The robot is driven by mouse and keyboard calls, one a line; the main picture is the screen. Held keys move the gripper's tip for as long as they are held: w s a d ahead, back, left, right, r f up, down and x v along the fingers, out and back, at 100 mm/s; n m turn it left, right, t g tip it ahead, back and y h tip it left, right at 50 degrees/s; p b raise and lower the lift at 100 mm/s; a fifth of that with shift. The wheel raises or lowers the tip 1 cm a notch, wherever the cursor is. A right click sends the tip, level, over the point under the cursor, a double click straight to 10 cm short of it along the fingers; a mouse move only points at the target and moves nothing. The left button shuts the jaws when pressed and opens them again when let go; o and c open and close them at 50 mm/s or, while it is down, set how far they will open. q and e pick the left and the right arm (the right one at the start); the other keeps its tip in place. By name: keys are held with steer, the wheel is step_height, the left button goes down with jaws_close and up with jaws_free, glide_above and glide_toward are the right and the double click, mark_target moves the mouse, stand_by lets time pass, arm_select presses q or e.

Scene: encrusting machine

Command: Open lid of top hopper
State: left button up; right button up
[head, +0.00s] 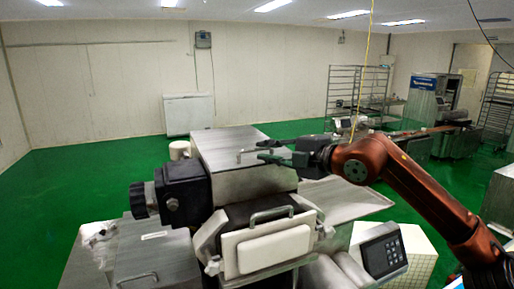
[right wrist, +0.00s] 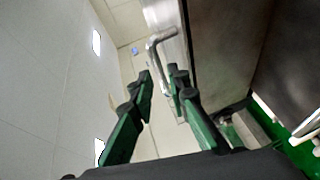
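The top hopper (head: 235,180) of the machine has a flat metal lid (head: 222,140) lying shut on it. A bar handle (head: 254,152) stands on the lid; in the right wrist view the handle (right wrist: 153,55) shows as a bent metal bar. My right gripper (head: 270,151) reaches in from the right at the handle. In the right wrist view its green-and-black fingers (right wrist: 161,75) are apart, with the handle bar lined up in the gap at their tips. I cannot tell whether they touch it. My left gripper is not in view.
A white front cover (head: 268,250) with its own handle (head: 271,214) sits below the hopper. A black motor block (head: 183,192) with a knob is at the left, and a control panel (head: 383,254) at the lower right. Racks (head: 357,92) stand far back.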

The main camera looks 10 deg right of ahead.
mark_target(258, 150)
steer(key=p+x, duration=0.1)
steer(key=x, duration=0.3)
steer(key=shift+w+f, duration=0.1)
steer(key=shift+c, duration=0.4)
steer(key=shift+a, duration=0.1)
jaws_close()
